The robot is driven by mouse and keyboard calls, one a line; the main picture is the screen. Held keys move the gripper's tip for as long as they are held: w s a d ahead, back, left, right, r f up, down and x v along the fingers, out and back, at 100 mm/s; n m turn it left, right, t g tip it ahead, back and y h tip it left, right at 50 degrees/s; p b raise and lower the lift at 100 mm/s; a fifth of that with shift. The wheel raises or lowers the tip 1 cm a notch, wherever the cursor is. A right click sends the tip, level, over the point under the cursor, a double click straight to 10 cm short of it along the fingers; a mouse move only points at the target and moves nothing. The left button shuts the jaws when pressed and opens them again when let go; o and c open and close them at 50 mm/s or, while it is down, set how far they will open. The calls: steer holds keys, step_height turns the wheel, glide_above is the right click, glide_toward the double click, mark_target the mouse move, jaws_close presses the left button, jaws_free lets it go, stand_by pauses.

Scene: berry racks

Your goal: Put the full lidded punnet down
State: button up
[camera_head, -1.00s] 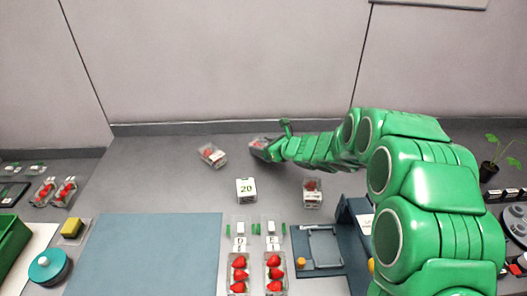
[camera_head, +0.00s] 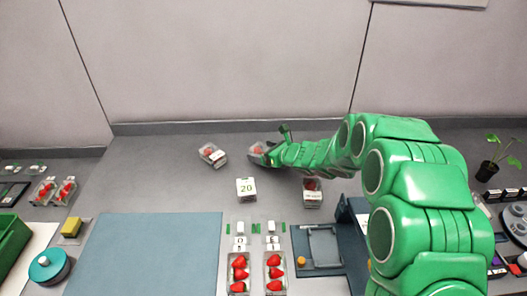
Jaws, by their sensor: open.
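A clear lidded punnet with red berries (camera_head: 257,150) is at the back of the grey counter, at the tip of my gripper (camera_head: 268,155). My gripper reaches in from the right and its jaws are open around or beside the punnet; I cannot tell which. The punnet appears to rest on the counter, but its underside is partly hidden by the gripper. A similar punnet (camera_head: 213,155) stands tilted in the picture to its left. Another labelled punnet (camera_head: 312,192) stands to the front right, partly under my arm.
A box marked 20 (camera_head: 246,190) stands in front. Two strawberry trays (camera_head: 239,273) (camera_head: 275,273), a blue-grey mat (camera_head: 150,255) and a blue fixture (camera_head: 318,249) lie nearer. A green crate (camera_head: 12,240) and teal round object (camera_head: 50,266) are at left, a potted plant (camera_head: 489,168) at right.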

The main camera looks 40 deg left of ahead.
steer(key=shift+d+r, duration=0.1)
steer(key=shift+r, duration=0.1)
steer(key=v, duration=1.1)
steer(key=shift+d+r, duration=0.1)
steer(key=shift+d, duration=0.3)
